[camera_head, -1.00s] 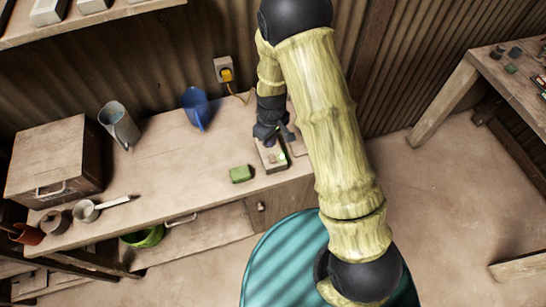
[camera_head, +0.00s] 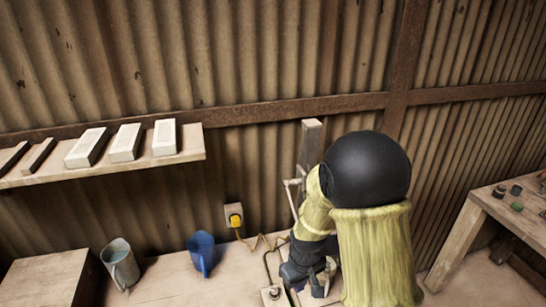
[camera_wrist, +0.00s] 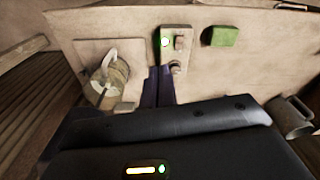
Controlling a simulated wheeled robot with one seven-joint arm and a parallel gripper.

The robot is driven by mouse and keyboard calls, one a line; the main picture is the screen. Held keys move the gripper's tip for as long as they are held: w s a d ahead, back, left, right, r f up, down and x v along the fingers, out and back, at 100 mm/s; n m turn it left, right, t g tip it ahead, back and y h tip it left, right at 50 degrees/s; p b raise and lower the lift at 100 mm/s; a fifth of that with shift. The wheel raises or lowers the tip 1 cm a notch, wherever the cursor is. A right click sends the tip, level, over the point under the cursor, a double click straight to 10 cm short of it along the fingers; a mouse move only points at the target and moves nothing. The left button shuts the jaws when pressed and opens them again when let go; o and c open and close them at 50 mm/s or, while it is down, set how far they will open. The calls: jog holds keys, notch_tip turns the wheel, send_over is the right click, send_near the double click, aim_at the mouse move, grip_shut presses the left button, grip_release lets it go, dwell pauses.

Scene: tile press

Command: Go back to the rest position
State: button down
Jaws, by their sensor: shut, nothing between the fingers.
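My gripper (camera_head: 316,286) is over the right part of the workbench (camera_head: 165,283), partly hidden by my arm in the head view. In the wrist view my gripper (camera_wrist: 158,84) has its two dark fingers together, with nothing between them. A green block (camera_wrist: 224,36) lies beside the panel, apart from the fingers.
A wooden post with a metal lever (camera_head: 310,140) stands behind my arm. A grey jug (camera_head: 120,265), a blue jug (camera_head: 202,252) and a wooden box (camera_head: 45,278) stand on the bench. A wall shelf (camera_head: 95,170) holds pale blocks. Another table (camera_head: 485,205) is at right.

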jog(key=s+d+r+m+t+b, duration=0.1)
jog(key=s+d+r+m, duration=0.4)
jog(key=s+d+r, duration=0.3)
jog(key=shift+s+r+m+t, duration=0.35)
jog(key=shift+s+r, duration=0.2)
jog(key=shift+s, duration=0.5)
